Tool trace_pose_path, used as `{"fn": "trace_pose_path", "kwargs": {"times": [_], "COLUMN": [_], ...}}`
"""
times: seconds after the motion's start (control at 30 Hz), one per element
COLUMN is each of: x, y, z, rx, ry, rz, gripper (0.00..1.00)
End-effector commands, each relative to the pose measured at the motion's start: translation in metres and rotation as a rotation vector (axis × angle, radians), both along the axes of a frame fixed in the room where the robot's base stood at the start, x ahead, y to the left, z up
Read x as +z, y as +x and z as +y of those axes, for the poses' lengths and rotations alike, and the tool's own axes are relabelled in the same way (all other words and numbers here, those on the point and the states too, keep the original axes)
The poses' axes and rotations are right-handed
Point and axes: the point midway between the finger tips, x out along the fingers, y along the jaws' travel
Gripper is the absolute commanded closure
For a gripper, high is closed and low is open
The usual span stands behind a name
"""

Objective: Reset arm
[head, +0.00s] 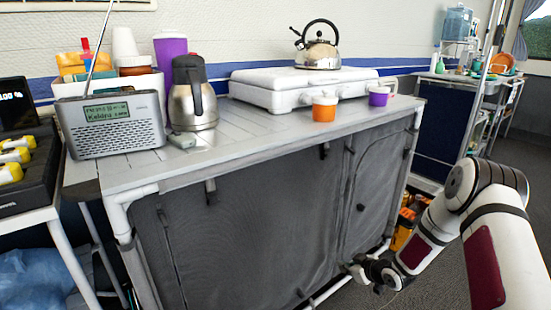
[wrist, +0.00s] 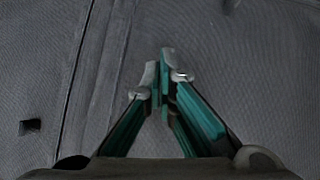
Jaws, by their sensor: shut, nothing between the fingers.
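My gripper (head: 358,270) is low in front of the grey fabric front of the kitchen cabinet (head: 265,215), in the lower right of the head view. In the wrist view my gripper (wrist: 164,68) shows with its fingertips together and nothing between them. Behind the fingertips is the grey fabric with a vertical seam on the left. I cannot tell how far the fingertips are from the fabric. My arm reaches in from the right edge of the head view, bent at the elbow.
On the cabinet top are a radio (head: 110,125), a steel flask (head: 192,100), a white stove (head: 290,88) with a kettle (head: 318,55), an orange cup (head: 324,110) and a purple cup (head: 379,97). A dark cabinet (head: 440,125) stands behind. Floor (head: 440,285) shows around my arm.

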Motion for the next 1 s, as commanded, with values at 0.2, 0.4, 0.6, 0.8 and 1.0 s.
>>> {"fn": "trace_pose_path", "kwargs": {"times": [0.2, 0.4, 0.6, 0.8, 1.0], "x": [0.085, 0.161, 0.235, 0.3, 0.352], "y": [0.002, -0.021, -0.064, -0.126, -0.201], "z": [-0.025, -0.041, -0.05, -0.049, -0.04], "rx": [-0.086, -0.191, -0.309, -0.431, -0.542], "ry": [-0.154, -0.258, -0.328, -0.356, -0.347], "rz": [0.096, 0.186, 0.275, 0.366, 0.46], "gripper": [1.0, 1.0, 1.0, 1.0, 1.0]}}
